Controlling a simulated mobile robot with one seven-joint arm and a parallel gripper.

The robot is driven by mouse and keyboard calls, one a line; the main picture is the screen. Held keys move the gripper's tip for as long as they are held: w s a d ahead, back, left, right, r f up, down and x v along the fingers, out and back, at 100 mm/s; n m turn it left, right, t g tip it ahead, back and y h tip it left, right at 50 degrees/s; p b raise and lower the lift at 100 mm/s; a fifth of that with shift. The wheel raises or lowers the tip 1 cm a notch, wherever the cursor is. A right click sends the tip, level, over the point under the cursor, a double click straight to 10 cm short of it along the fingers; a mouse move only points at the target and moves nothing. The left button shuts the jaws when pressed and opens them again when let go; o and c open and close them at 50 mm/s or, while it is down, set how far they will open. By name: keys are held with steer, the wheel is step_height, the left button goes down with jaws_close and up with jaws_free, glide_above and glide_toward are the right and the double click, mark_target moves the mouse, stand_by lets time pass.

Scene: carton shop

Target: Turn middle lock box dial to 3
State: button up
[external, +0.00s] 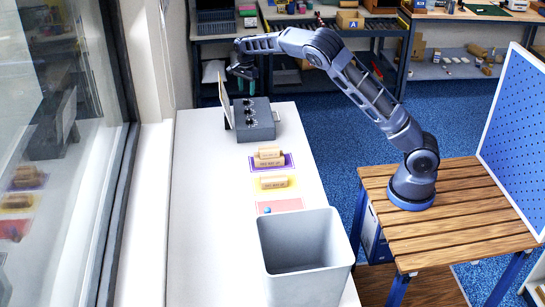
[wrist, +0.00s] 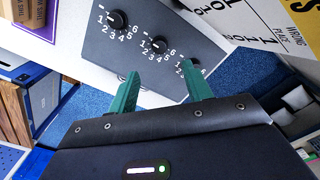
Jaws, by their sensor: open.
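The dark grey lock box (external: 262,122) stands on the white counter with three black dials in a row. In the wrist view its face (wrist: 120,55) shows white numbers around each dial. The middle dial (wrist: 158,45) lies between two others, and its pointer is too small to read with certainty. The third dial (wrist: 194,68) is partly hidden by my gripper. My gripper (wrist: 161,88) is open and empty, its green fingers spread and apart from the middle dial. In the external view my gripper (external: 242,74) is above the far end of the box.
A printed card (wrist: 285,30) stands beside the box. A grey bin (external: 305,240) stands at the near end. The window side of the counter is clear.

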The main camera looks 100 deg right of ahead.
mark_target(247, 110)
step_height(247, 110, down, 10)
steer(key=shift+f, duration=0.1)
stand_by(0.4)
steer(key=shift+c, duration=0.2)
steer(key=c, duration=0.9)
